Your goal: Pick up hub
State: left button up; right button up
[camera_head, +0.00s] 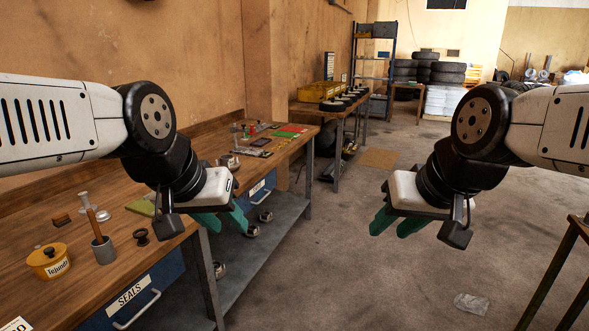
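Several small metal parts that look like hubs lie on the bench's lower shelf, one near the front (219,270) and others further back (265,216). Another round metal part (229,161) sits on the bench top. I cannot tell for certain which is the hub. My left gripper (231,231) hangs beside the bench's front edge, its green fingers apart and nothing between them. It partly covers the view of the lower shelf. My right gripper (386,234) is over the open floor to the right, also with fingers apart and empty.
The wooden bench (130,270) holds a yellow pot (48,261), a grey cup with a brush (103,249) and small tools. A blue drawer (135,300) is labelled SEALS. A second table (310,107) stands behind. Floor between bench and right-hand stand (560,262) is mostly clear, with a plastic bag (472,304).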

aim_at(227, 161)
jog(key=i+z, duration=0.2)
jog(key=i, duration=0.9)
jog(key=i+u, duration=0.85)
jog(key=u, duration=0.2)
jog(key=i+u, duration=0.25)
jog(key=u, duration=0.15)
jog(key=i+u, duration=0.25)
jog(key=u, duration=0.15)
